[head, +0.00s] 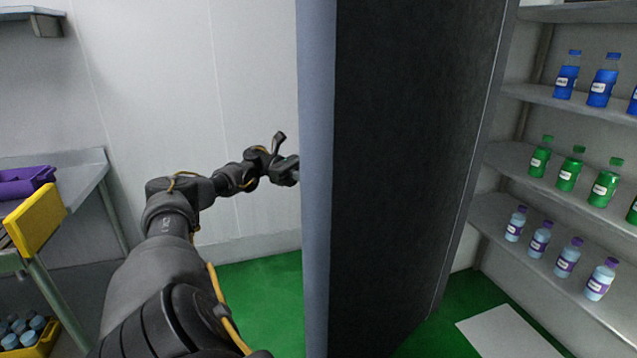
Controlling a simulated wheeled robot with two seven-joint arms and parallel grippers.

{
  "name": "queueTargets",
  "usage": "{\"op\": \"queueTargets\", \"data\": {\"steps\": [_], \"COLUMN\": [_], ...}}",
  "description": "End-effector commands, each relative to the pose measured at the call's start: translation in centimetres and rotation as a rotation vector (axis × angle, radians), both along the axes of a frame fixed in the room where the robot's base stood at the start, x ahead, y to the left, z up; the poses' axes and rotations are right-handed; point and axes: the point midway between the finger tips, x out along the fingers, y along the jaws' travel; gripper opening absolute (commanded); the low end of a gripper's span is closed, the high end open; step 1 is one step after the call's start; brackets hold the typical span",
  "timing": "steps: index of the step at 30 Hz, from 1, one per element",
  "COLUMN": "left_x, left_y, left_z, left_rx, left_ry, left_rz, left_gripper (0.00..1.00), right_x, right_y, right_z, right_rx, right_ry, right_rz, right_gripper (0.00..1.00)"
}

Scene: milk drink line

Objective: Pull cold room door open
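The cold room door (405,170) stands in the middle of the head view as a tall dark panel with a pale blue-grey edge (316,180). It is seen nearly edge-on, with shelves showing to its right. My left gripper (286,156) is at the left side of the pale edge, around mid-height in the picture. Its fingers look spread apart, one pointing up and one close to the edge. I cannot tell whether it touches the door. No handle is visible. My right gripper is not in view.
Shelves (560,185) on the right hold blue, green and purple-capped bottles. A white sheet (510,332) lies on the green floor. At left stands a table with a purple bin (25,182) and a yellow panel (36,220); a yellow crate (42,343) of bottles is below.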

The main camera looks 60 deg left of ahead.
Motion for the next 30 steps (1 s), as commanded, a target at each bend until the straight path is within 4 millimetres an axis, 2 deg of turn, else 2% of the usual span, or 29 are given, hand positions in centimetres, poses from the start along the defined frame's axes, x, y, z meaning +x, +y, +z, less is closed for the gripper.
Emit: {"op": "queueTargets", "data": {"steps": [4,14,15,18,19,30], "left_x": [0.12,-0.05,-0.06,-0.09,-0.09,-0.25], "left_y": [0.24,0.31,0.3,0.29,0.3,0.85], "left_z": [0.02,-0.13,-0.14,-0.16,-0.16,-0.28], "left_rx": [-0.005,-0.006,-0.005,-0.005,-0.005,-0.004], "left_ry": [-0.003,0.004,0.004,0.004,0.004,0.001], "left_rz": [0.003,0.002,0.002,0.001,0.001,0.0], "left_gripper": [0.0,0.0,0.26,0.39,0.41,0.41], "right_x": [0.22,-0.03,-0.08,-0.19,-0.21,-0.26], "right_y": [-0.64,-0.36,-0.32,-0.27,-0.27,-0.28], "right_z": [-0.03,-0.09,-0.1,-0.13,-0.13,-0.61], "right_rx": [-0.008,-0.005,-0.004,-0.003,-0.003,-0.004], "right_ry": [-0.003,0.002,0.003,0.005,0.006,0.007], "right_rz": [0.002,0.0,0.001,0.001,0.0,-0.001], "right_gripper": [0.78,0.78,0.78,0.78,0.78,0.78]}}
